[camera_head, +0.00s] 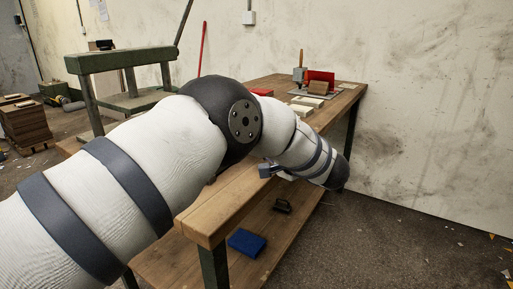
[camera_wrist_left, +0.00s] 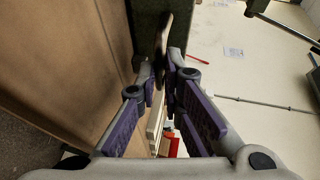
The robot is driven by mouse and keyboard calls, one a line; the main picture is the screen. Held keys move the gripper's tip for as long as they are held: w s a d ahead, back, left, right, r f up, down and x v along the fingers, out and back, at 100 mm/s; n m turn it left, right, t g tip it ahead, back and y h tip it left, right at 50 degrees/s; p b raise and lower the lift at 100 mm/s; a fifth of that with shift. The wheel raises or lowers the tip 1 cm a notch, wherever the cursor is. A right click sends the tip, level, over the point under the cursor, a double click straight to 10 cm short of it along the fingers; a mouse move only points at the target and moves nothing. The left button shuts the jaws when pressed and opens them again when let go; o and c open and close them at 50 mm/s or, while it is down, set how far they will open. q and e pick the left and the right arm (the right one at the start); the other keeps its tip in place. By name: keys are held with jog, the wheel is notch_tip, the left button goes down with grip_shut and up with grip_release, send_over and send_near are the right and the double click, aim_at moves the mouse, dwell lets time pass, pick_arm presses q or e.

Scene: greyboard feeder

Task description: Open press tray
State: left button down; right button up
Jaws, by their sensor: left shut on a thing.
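In the left wrist view my left gripper (camera_wrist_left: 168,66) has its purple-padded fingers drawn together at the tips on a dark, narrow handle-like piece (camera_wrist_left: 162,38). Behind this piece is a dark green part (camera_wrist_left: 146,22). I cannot tell which part of the press tray the handle belongs to, or how far the tray is open. In the head view my left arm reaches over the workbench (camera_head: 215,213), and its gripper cannot be made out there. A green frame (camera_head: 120,58) stands behind the arm. My right gripper is in neither view.
On the bench's far end are a red holder (camera_head: 320,76), a brown block (camera_head: 318,87) and pale stacks (camera_head: 303,103). A blue item (camera_head: 246,242) lies on the lower shelf. Brown board stacks (camera_head: 25,122) stand at the left. The floor right of the bench is mostly clear.

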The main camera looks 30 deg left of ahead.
pick_arm(q)
jog(key=c, duration=1.7)
grip_release()
jog(key=shift+d, duration=0.1)
jog(key=v, duration=1.2)
